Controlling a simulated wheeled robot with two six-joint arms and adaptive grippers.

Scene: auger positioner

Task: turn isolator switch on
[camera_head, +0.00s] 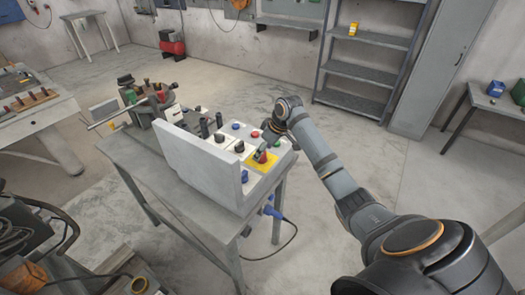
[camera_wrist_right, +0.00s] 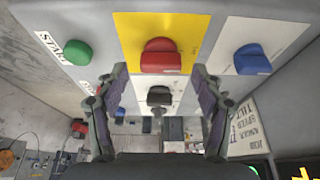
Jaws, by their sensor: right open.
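The isolator switch (camera_head: 262,157) is a red knob on a yellow plate on the control box (camera_head: 226,180). In the right wrist view the red knob (camera_wrist_right: 160,56) sits on its yellow plate (camera_wrist_right: 130,28), at the top middle. My right gripper (camera_wrist_right: 160,75) is open and empty, facing the panel, with one finger to each side below the red knob. I see no contact with it. In the head view my right gripper (camera_head: 271,133) is at the far side of the box, partly hidden. My left gripper is not in view.
A green START button (camera_wrist_right: 78,52), a blue knob (camera_wrist_right: 251,59) and a black knob (camera_wrist_right: 159,96) surround the switch. The box stands on a grey table (camera_head: 190,205) beside a machine (camera_head: 152,100). A blue plug and cable (camera_head: 272,211) hang at the table's edge.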

